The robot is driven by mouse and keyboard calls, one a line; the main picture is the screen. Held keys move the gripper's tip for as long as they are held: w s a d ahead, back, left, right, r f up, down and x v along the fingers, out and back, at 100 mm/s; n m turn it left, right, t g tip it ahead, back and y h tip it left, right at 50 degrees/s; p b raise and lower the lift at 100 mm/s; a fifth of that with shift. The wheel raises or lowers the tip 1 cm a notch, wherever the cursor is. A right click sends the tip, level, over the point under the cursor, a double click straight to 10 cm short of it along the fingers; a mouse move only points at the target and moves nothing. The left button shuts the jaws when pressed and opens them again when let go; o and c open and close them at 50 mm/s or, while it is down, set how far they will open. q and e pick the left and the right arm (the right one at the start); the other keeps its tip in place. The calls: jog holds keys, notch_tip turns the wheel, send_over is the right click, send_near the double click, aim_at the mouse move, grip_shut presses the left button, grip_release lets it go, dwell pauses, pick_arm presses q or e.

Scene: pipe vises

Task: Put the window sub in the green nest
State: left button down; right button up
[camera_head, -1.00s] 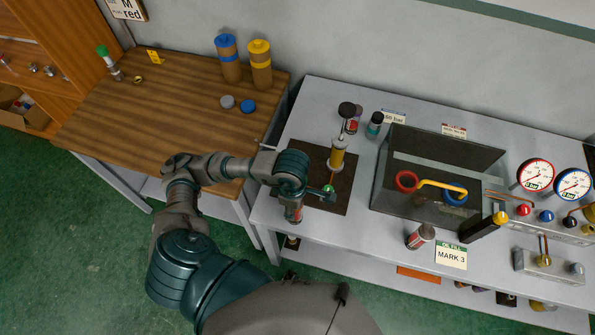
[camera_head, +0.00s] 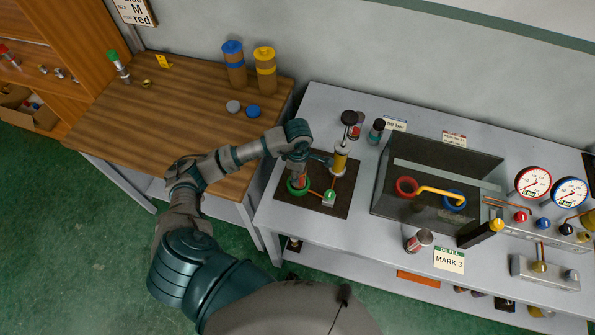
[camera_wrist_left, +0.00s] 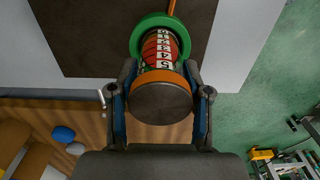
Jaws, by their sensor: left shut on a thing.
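The window sub (camera_wrist_left: 160,75) is a short cylinder with a dark round cap, an orange band and a red window with white digits. My left gripper (camera_wrist_left: 160,105) is shut on it, one finger on each side near the cap. The green nest (camera_wrist_left: 148,20) is a green ring on a dark mat, around or just behind the sub's far end. I cannot tell how deep the sub sits. In the head view the left gripper (camera_head: 299,170) points down over the green nest (camera_head: 293,190), with the red of the window sub (camera_head: 301,181) showing there. My right gripper is out of view.
A green-marked block (camera_head: 329,197) is beside the nest. A loose can (camera_head: 418,240) is at the front.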

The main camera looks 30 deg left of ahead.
pick_arm(q)
jog(key=c, duration=0.8)
grip_release()
jog(key=shift+a+f, duration=0.1)
jog(key=shift+c, duration=0.2)
jog(key=o, duration=0.3)
jog(key=shift+a, duration=0.15)
jog(key=shift+r, duration=0.4)
notch_tip(320, 180, up, 11)
jog(key=shift+r+b, duration=0.2)
jog(key=shift+b, duration=0.35)
